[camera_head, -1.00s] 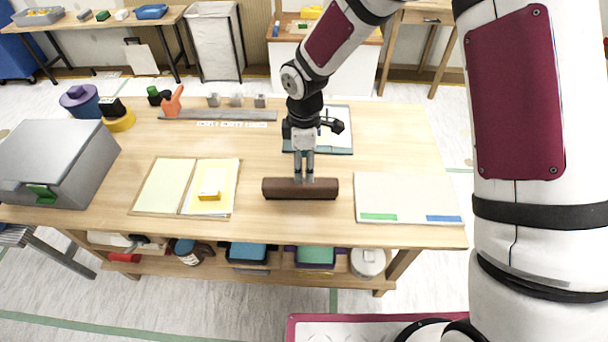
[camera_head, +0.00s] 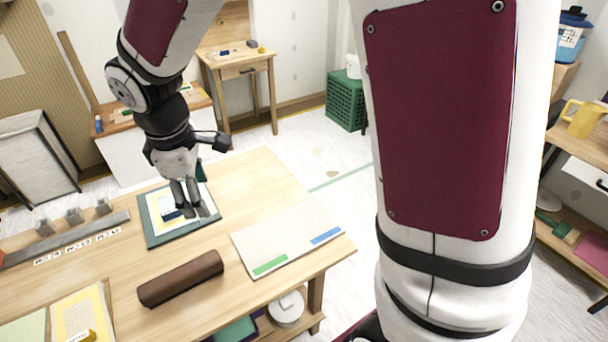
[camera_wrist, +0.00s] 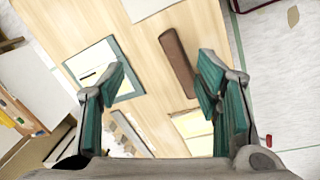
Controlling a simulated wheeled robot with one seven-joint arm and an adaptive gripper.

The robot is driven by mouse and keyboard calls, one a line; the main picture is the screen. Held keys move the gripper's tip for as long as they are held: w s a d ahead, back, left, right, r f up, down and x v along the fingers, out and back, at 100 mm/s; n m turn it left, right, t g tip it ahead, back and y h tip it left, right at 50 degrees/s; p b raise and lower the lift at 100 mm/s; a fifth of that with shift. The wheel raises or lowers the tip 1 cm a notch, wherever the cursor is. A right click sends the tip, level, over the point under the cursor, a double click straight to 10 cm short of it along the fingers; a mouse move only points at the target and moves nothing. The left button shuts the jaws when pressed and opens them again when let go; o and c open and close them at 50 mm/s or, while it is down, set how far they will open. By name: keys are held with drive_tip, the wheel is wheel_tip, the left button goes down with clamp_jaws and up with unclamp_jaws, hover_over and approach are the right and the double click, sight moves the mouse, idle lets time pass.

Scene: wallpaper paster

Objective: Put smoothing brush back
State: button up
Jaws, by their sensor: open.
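A long dark-brown bar (camera_head: 181,278) lies on the wooden table; I cannot tell for sure whether it is the smoothing brush. It also shows in the wrist view (camera_wrist: 178,62), left of the right finger. My gripper (camera_head: 199,212) is open and empty above the table, behind the bar in the head view. A teal-edged mat (camera_head: 152,237) with a pale sheet lies behind the fingers. A small white and blue item (camera_head: 170,208) is on it, partly beside the fingers.
A pale board (camera_head: 285,240) with green and blue labels lies at the table's right. A grey rail (camera_head: 65,238) with several grey blocks behind it is at left. A yellow sheet (camera_head: 85,312) lies at the front left. Bare table surrounds the brown bar.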

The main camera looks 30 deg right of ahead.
drive_tip(key=s+d+r+m+t, duration=0.1)
drive_tip(key=s+d+r+m, duration=0.2)
drive_tip(key=s, duration=0.3)
drive_tip(key=s+d+r+m+t, duration=0.1)
drive_tip(key=s+d+r+m, duration=0.3)
drive_tip(key=s, duration=0.3)
drive_tip(key=s+d+r+m+t+y, duration=0.1)
drive_tip(key=s+d+r+m, duration=0.2)
drive_tip(key=s+r+m, duration=0.2)
drive_tip(key=shift+s+d+r+m, duration=0.3)
drive_tip(key=shift+s+d, duration=0.1)
drive_tip(key=shift+s, duration=0.65)
